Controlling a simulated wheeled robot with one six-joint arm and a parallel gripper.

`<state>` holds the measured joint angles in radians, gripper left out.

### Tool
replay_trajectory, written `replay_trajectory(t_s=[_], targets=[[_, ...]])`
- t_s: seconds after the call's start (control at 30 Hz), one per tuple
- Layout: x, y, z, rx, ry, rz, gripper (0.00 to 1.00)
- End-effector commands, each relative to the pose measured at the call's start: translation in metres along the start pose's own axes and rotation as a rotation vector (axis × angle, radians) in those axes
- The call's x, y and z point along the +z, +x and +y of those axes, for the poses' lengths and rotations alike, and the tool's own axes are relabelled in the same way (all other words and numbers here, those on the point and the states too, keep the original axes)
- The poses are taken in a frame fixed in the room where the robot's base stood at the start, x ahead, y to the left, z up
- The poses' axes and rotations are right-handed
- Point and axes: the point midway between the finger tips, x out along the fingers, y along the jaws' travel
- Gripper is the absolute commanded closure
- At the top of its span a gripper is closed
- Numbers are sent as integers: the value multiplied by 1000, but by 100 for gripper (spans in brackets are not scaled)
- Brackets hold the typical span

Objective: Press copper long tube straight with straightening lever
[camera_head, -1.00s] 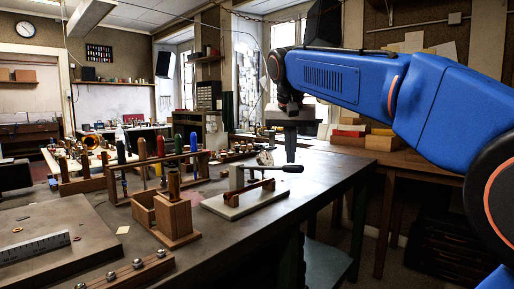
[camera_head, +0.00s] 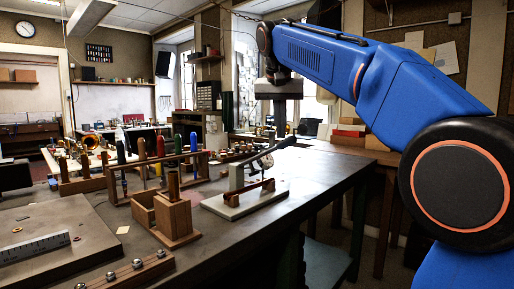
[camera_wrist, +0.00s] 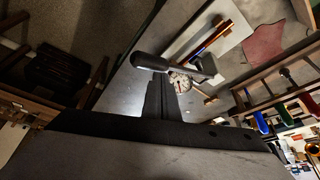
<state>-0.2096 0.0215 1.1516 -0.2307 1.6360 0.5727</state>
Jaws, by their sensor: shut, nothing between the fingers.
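The straightening lever (camera_head: 264,155) stands on a pale base plate (camera_head: 226,207) on the dark bench. Its arm tilts up to the right, with the black handle (camera_head: 285,143) raised. The copper long tube (camera_wrist: 210,42) lies along the plate in the wrist view. It is hard to tell from its brown supports in the head view. My gripper (camera_head: 279,134) is shut and empty, pointing down at the handle's raised end. In the wrist view its fingers (camera_wrist: 159,88) end close to the handle (camera_wrist: 150,62). I cannot tell whether they touch it.
A round dial gauge (camera_wrist: 180,82) sits by the lever. A wooden block holder (camera_head: 172,218) and a rack of coloured-handled tools (camera_head: 160,170) stand to the left. A steel plate with a ruler (camera_head: 35,248) lies at front left. The bench front, right of the base plate, is clear.

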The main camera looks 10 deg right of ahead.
Motion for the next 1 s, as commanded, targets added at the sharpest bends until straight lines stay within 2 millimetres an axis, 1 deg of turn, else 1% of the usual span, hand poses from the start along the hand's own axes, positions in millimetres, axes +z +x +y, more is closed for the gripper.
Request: replay_trajectory(t_s=[0.4, 0.5, 0.67, 1.0], targets=[[-18, -24, -14, 0, -1, 0, 100], [-21, -26, -16, 0, -1, 0, 100], [-22, -30, -16, 0, -1, -1, 100], [-33, -54, -16, 0, 0, 0, 100]])
